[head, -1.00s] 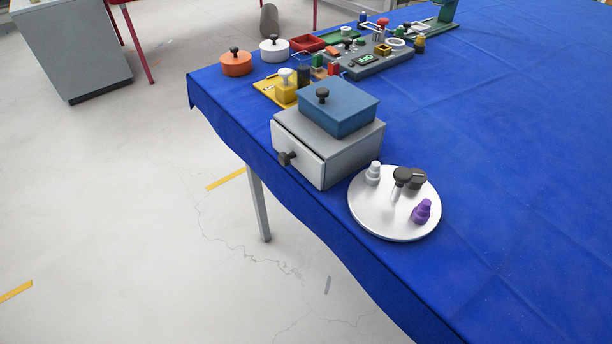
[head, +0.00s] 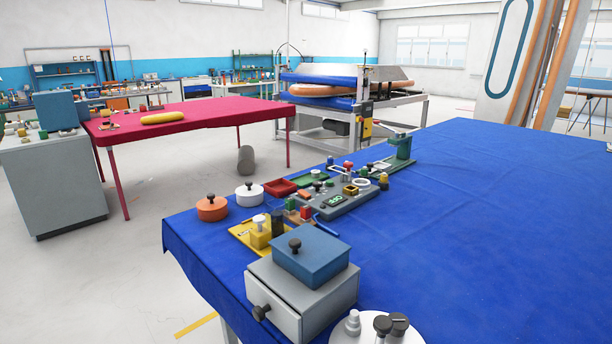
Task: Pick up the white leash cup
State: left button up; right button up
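A small white stepped piece (head: 353,322), which looks like the white leash cup, stands upright on a round silver plate (head: 408,336) at the bottom edge of the head view. Two dark-topped pieces stand close to its right on the same plate: one black-knobbed piece (head: 382,326) and one dark grey piece (head: 399,325). The plate's front part is cut off by the frame. Neither of my grippers is in view.
Behind the plate, a grey drawer box (head: 330,296) carries a blue lidded box (head: 311,255). Farther back are an orange pot (head: 212,208), a white pot (head: 250,195) and a grey fixture board (head: 338,205). The blue-covered table (head: 480,240) is clear at right.

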aim_at(315, 173)
jog(key=i+j+u, duration=0.45)
jog(key=j, duration=0.2)
jog(key=i+j+u, duration=0.45)
jog(key=i, duration=0.2)
jog(key=i+j+u, duration=0.2)
jog(key=i, duration=0.5)
jog(key=i+u, duration=0.2)
jog(key=i, duration=0.55)
jog(key=i+z, duration=0.35)
jog(key=z, duration=0.15)
jog(key=i+j+z, duration=0.1)
jog(key=i+z, duration=0.35)
jog(key=i+j+z, duration=0.2)
jog(key=z, duration=0.3)
jog(key=i+z, duration=0.1)
jog(key=z, duration=0.35)
jog(key=i+z, duration=0.1)
jog(key=z, duration=0.3)
jog(key=i+j+z, duration=0.1)
jog(key=z, duration=0.35)
jog(key=i+j+z, duration=0.1)
jog(key=z, duration=0.3)
